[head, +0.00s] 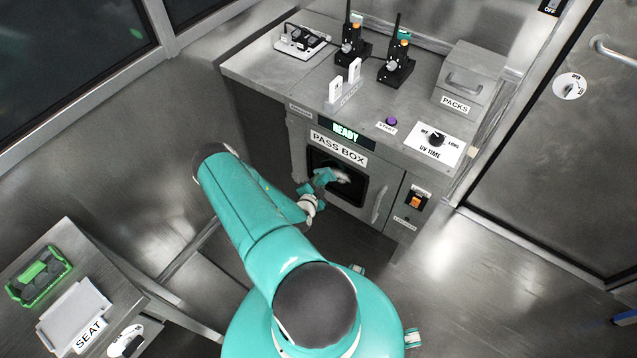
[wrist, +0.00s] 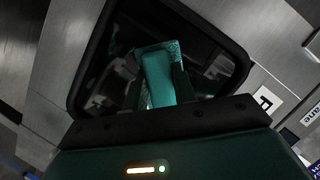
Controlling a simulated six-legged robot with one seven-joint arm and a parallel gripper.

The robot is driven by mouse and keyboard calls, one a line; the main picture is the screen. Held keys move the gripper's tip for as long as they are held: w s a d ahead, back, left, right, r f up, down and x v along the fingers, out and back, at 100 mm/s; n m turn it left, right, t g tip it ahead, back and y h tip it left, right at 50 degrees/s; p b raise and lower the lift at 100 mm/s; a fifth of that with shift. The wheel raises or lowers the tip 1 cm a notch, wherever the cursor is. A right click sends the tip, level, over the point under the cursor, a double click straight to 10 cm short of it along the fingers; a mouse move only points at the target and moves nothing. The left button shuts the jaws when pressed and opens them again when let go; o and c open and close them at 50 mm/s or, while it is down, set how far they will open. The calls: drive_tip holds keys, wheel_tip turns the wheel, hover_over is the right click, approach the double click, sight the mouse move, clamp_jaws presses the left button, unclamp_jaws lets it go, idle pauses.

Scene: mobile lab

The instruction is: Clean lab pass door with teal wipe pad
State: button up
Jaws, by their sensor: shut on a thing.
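The pass box door (head: 345,205) is on the front of the grey cabinet, below the PASS BOX label, with a dark window and a handle on its right side. I cannot tell whether the pad touches the glass. A pale smear or reflection shows on the window beside the gripper.
The cabinet top (head: 310,75) carries two radios (head: 398,62), a PACKS box (head: 468,75), a purple button (head: 391,121) and a UV TIME knob (head: 436,138). A SEAT bench (head: 130,300) stands at the lower left.

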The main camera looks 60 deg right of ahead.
drive_tip(key=shift+s+d, duration=0.15)
drive_tip(key=shift+d, duration=0.8)
drive_tip(key=shift+s+a, duration=0.3)
drive_tip(key=shift+s, duration=1.5)
drive_tip(key=shift+s+a, duration=0.25)
drive_tip(key=shift+s, duration=1.5)
drive_tip(key=shift+s+a, duration=0.3)
drive_tip(key=shift+s, duration=1.5)
drive_tip(key=shift+w+a, duration=0.1)
drive_tip(key=shift+w, duration=0.05)
drive_tip(key=shift+w+d, duration=0.2)
drive_tip(key=shift+w, duration=1)
drive_tip(key=shift+w+d, duration=0.25)
drive_tip(key=shift+w, duration=1)
drive_tip(key=shift+w+d, duration=0.2)
drive_tip(key=shift+w, duration=1)
drive_tip(key=shift+w+d+r, duration=0.1)
drive_tip(key=shift+w+d, duration=0.15)
drive_tip(key=shift+w, duration=0.6)
drive_tip(key=shift+w+d+r, duration=0.1)
drive_tip(key=shift+w+d, duration=0.15)
drive_tip(key=shift+w, duration=0.55)
drive_tip(key=a, duration=0.6)
drive_tip(key=shift+w+f, duration=0.15)
drive_tip(key=shift+w, duration=0.25)
drive_tip(key=shift+a, duration=0.15)
